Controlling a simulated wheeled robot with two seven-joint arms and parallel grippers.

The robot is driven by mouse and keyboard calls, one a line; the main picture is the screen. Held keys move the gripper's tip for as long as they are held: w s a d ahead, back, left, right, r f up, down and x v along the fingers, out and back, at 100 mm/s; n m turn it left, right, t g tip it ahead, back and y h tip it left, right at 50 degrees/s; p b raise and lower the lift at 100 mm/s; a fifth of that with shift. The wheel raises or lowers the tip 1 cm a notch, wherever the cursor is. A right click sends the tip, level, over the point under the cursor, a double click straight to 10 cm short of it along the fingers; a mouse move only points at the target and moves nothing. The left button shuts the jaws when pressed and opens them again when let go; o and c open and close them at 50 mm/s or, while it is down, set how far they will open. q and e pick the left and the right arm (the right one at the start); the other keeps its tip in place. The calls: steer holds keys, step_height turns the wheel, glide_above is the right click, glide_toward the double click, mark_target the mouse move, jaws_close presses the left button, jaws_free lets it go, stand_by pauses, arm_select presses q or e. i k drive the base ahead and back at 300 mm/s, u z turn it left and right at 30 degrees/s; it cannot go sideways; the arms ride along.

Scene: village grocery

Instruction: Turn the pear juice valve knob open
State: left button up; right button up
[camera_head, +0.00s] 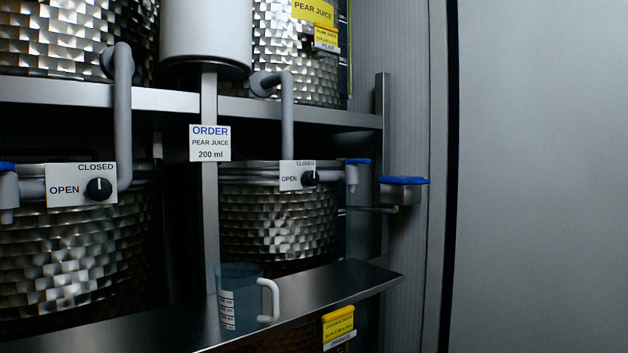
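The pear juice label (313,11) is yellow and sits on the upper right metal tank (282,62). A grey pipe (287,115) comes down from that tank to a white plate (291,182) marked CLOSED at the top and OPEN at the left. A small black valve knob (310,178) is on this plate's right side. Its white mark is too small to read surely. A second, larger black knob (98,188) is on the similar plate (66,195) at the left, under another pipe (123,120). Neither gripper is in view.
A clear measuring jug (240,302) with a white handle stands on the metal shelf (345,283). An order sign (209,143) reads pear juice, 200 ml. Blue-topped fittings (357,162) (404,181) stick out right of the knob. A plain grey panel (540,180) fills the right.

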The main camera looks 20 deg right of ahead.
mark_target(309, 178)
steer(key=z, duration=2.75)
steer(key=i, duration=1.75)
steer(key=u, duration=2.7)
